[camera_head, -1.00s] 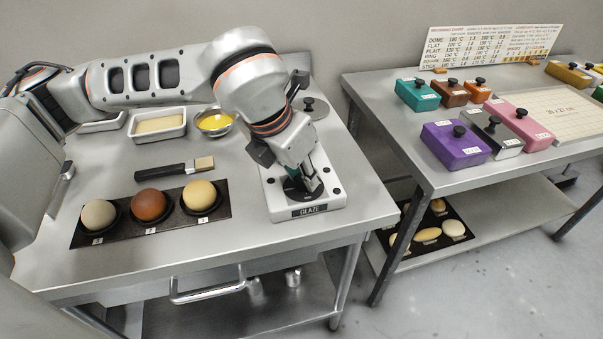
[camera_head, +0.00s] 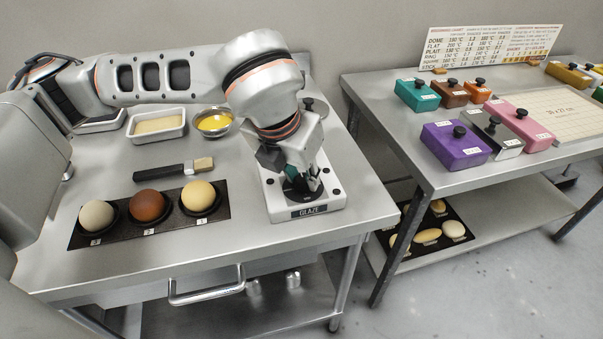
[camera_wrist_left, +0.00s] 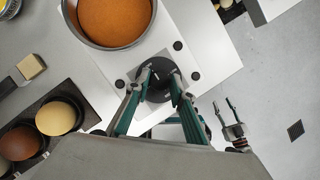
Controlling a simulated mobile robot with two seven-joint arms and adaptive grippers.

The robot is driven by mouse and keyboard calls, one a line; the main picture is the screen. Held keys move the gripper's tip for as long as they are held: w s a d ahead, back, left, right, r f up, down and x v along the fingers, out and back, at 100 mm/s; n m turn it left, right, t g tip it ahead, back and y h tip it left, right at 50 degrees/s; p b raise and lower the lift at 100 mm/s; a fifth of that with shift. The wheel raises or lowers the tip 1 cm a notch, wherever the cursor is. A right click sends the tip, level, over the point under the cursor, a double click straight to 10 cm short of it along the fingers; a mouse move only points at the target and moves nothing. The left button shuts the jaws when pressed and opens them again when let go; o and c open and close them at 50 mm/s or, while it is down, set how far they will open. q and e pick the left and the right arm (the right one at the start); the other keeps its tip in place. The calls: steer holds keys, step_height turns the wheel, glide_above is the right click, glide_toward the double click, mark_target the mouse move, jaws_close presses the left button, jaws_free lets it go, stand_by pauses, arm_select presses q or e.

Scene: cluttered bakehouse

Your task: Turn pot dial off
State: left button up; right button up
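The pot dial (camera_head: 299,195) is a round black knob on the front of a white base labelled GLAZE (camera_head: 310,212). In the left wrist view the dial (camera_wrist_left: 158,91) shows from above, with small white marks near it. The pot (camera_wrist_left: 116,18), with orange-brown glaze, stands behind it and is hidden by my arm in the head view. My left gripper (camera_head: 302,183) points down at the dial. Its fingertips lie on either side of the dial's middle; whether they press on it is unclear. My right gripper (camera_wrist_left: 224,108) shows small, open and empty over the floor.
A dark tray with several round buns (camera_head: 148,206) and a brush (camera_head: 175,170) lie left of the base. A white tub (camera_head: 157,124) and a bowl of yellow liquid (camera_head: 214,122) stand behind. The bench's front edge is close; a second table (camera_head: 400,143) stands right.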

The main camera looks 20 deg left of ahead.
arm_select(q)
steer(key=shift+o, duration=1)
steer(key=shift+r, duration=0.1)
steer(key=v, duration=1.1)
steer(key=shift+s+r, duration=0.15)
steer(key=shift+r, duration=0.25)
